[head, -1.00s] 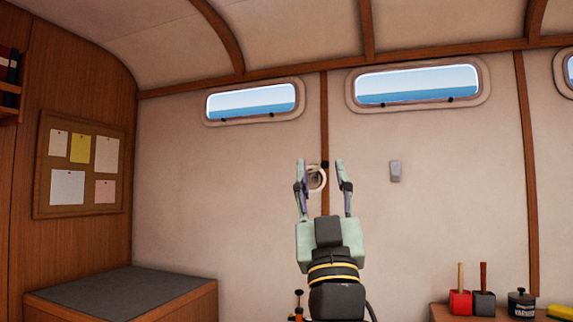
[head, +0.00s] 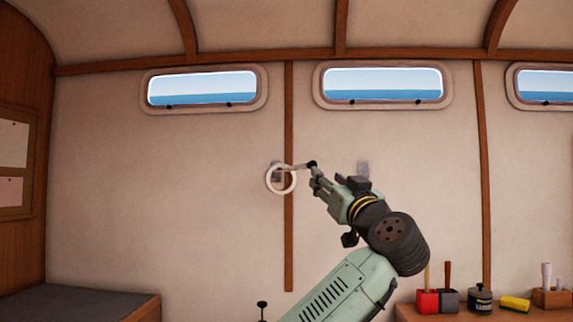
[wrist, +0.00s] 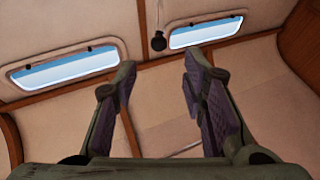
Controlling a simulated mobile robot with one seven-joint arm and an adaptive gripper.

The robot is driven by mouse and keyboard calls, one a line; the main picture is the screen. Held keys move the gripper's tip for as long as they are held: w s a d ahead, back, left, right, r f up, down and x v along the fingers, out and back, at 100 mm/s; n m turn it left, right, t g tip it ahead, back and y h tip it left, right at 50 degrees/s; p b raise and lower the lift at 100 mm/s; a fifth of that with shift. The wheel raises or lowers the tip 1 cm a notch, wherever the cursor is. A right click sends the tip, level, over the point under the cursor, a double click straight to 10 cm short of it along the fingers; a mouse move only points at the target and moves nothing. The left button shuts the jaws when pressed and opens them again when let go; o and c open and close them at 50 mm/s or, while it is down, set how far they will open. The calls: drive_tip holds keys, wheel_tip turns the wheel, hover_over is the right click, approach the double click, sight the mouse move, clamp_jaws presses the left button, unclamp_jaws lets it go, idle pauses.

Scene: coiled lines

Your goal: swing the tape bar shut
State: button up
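A pale ring-shaped tape roll (head: 268,180) hangs at the wall beside the wooden rib. A thin grey bar (head: 294,167) runs rightward from it to a black knob (head: 312,164). My gripper (head: 316,177) comes from the lower right, its tip just below and beside the knob. In the wrist view my gripper (wrist: 159,62) has its two fingers apart, with nothing between them. The black knob (wrist: 157,40) shows ahead of the gap between the fingertips. Whether a finger touches the knob I cannot tell. A small grey wall piece (head: 363,167) is partly hidden behind my gripper.
A bench at the lower right holds a red pot (head: 427,301), a dark pot (head: 449,300), a varnish tin (head: 480,300) and a yellow sponge (head: 515,303). A dark-topped cabinet (head: 75,303) stands lower left. The wall around the ring is otherwise clear.

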sight(314, 165)
drive_tip(key=p+x, duration=0.4)
drive_tip(key=x, duration=0.5)
drive_tip(key=shift+w+r+p, duration=0.3)
drive_tip(key=shift+p, duration=0.05)
drive_tip(key=shift+w+a, duration=0.2)
drive_tip(key=shift+w, duration=0.25)
clamp_jaws()
